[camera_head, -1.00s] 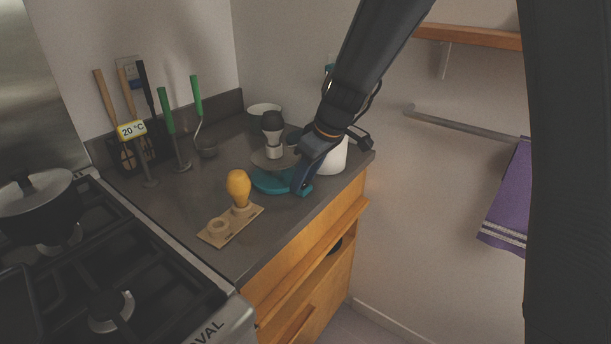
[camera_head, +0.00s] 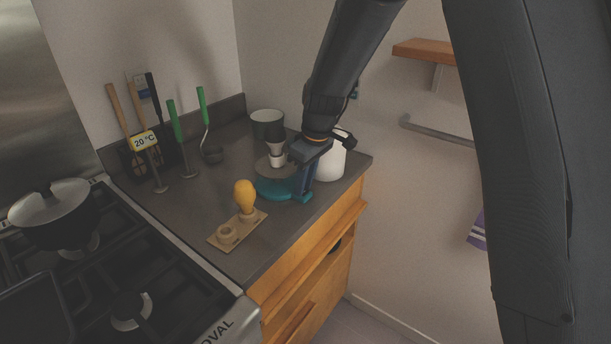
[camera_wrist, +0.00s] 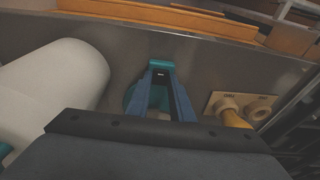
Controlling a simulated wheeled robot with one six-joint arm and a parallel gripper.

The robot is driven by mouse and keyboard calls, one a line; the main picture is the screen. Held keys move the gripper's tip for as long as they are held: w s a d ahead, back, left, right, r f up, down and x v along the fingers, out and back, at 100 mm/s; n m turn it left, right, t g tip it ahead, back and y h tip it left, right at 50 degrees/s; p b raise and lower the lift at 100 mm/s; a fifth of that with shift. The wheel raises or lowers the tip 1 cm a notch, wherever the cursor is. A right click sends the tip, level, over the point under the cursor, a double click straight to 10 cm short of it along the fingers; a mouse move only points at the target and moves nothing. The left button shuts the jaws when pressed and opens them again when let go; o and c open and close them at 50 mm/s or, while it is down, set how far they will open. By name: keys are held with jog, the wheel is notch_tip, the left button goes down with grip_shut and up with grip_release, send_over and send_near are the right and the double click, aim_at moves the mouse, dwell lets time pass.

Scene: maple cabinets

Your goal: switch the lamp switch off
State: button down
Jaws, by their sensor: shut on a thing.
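A round grey lamp-like base (camera_head: 264,167) with a pale socket (camera_head: 277,158) stands on the counter. A dark bulb-like shape above it blends with the pot behind. A teal round piece (camera_head: 274,190) lies in front of it and shows partly hidden in the wrist view. My gripper (camera_head: 302,194) points down at its right edge. In the wrist view my gripper (camera_wrist: 160,72) has its blue fingers converging at a small teal piece (camera_wrist: 160,64). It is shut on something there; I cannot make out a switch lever.
A white container (camera_head: 330,165) stands close behind and right of my gripper. A pot (camera_head: 266,115) and several upright utensils (camera_head: 176,122) are at the back. The stove (camera_head: 115,265) is at left. The counter's front edge is close to my gripper.

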aim_at(305, 191)
jog(key=shift+w+a+r+g+h+p, duration=0.1)
jog(key=shift+w+a+g+h+p, duration=0.1)
jog(key=shift+g+h+p, duration=0.45)
jog(key=shift+t, duration=0.25)
jog(key=c, duration=1.6)
grip_release()
jog(key=shift+o, duration=0.2)
notch_tip(305, 191, up, 8)
jog(key=b, duration=0.2)
jog(key=shift+s+d, duration=0.2)
jog(key=shift+d, duration=0.05)
